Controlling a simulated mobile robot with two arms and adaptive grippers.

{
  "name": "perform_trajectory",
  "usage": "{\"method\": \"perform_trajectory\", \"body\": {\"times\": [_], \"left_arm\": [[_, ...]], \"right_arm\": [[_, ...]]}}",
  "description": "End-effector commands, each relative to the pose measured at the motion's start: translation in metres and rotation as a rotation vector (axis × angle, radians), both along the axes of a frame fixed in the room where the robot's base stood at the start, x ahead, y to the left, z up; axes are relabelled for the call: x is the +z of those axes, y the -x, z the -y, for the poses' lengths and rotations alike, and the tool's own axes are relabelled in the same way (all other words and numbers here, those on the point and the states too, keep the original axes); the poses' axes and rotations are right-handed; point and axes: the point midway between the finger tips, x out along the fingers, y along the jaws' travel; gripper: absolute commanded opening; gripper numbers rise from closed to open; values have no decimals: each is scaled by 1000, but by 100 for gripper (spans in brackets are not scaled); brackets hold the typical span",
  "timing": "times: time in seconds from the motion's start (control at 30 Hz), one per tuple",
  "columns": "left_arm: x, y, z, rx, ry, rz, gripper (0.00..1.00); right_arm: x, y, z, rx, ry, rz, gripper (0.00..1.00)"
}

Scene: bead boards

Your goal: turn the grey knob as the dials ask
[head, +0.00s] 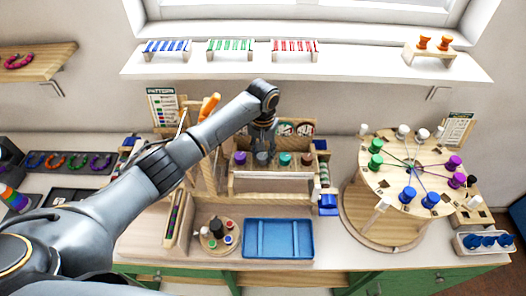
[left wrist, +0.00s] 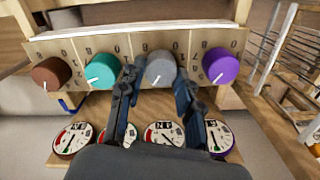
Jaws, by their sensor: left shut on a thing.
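The grey knob (left wrist: 160,66) sits on a wooden panel (left wrist: 150,42) between the teal knob (left wrist: 102,70) and the purple knob (left wrist: 223,66). The brown knob (left wrist: 51,73) is at the far left in the left wrist view. My left gripper (left wrist: 157,80) has one finger on each side of the grey knob and is shut on it. A white mark near the grey knob's lower edge points down and left. Round dials with needles face the camera, including one dial (left wrist: 165,135) between the fingers; another is partly covered. In the head view my left gripper (head: 262,141) hides part of the grey knob (head: 262,159).
A round peg table (head: 375,215) stands right of the panel. A blue tray (head: 278,239) lies in front. A tilted wooden rack (head: 178,215) and a small round board (head: 218,240) stand at the left, near my arm.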

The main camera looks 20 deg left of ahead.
Motion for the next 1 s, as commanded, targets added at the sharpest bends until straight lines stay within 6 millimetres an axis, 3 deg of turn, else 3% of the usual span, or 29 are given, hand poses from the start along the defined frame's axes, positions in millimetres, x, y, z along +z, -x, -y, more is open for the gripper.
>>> {"method": "perform_trajectory", "body": {"times": [0.3,0.33,0.43,0.77,1.0], "left_arm": [[0,0,0,0,-1,1,3],[0,0,0,0,-1,1,40],[0,0,0,0,0,1,57],[3,-1,0,0,0,2,57],[39,-2,0,-2,2,6,57]], "right_arm": [[0,0,1,0,1,0,40],[0,0,1,0,1,0,40],[0,0,1,0,1,0,40],[0,0,6,1,6,1,40],[0,-1,3,1,4,1,40]]}}
